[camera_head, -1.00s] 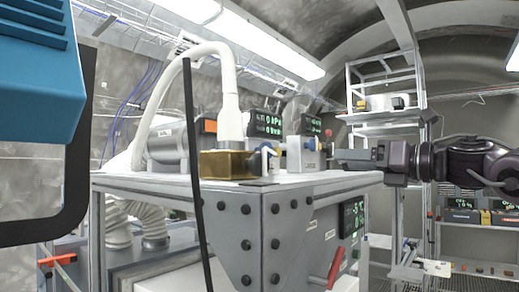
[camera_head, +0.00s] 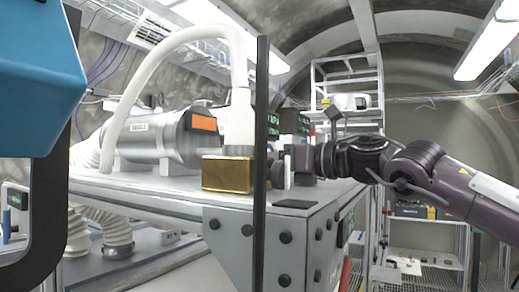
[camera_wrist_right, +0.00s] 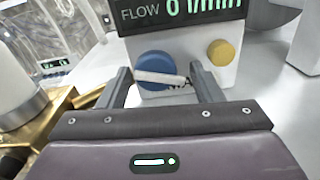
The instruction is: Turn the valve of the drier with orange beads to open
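The valve is a round blue knob (camera_wrist_right: 155,68) with a white bar handle, on a white box (camera_wrist_right: 190,50) below a display reading FLOW. My right gripper (camera_wrist_right: 160,72) is open, its two fingers on either side of the knob, close to the ends of the bar; whether they touch it I cannot tell. In the head view my right gripper (camera_head: 292,165) is at the box by the brass block (camera_head: 228,174), hiding most of the knob. I cannot make out orange beads in any view. My left gripper is not in view.
A yellow knob (camera_wrist_right: 221,53) is right of the blue one. A silver cylinder (camera_head: 155,138) with an orange label and a thick white hose (camera_head: 180,38) stand on the table (camera_head: 150,187). A black upright post (camera_head: 262,225) and a large blue body (camera_head: 38,80) are close in front.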

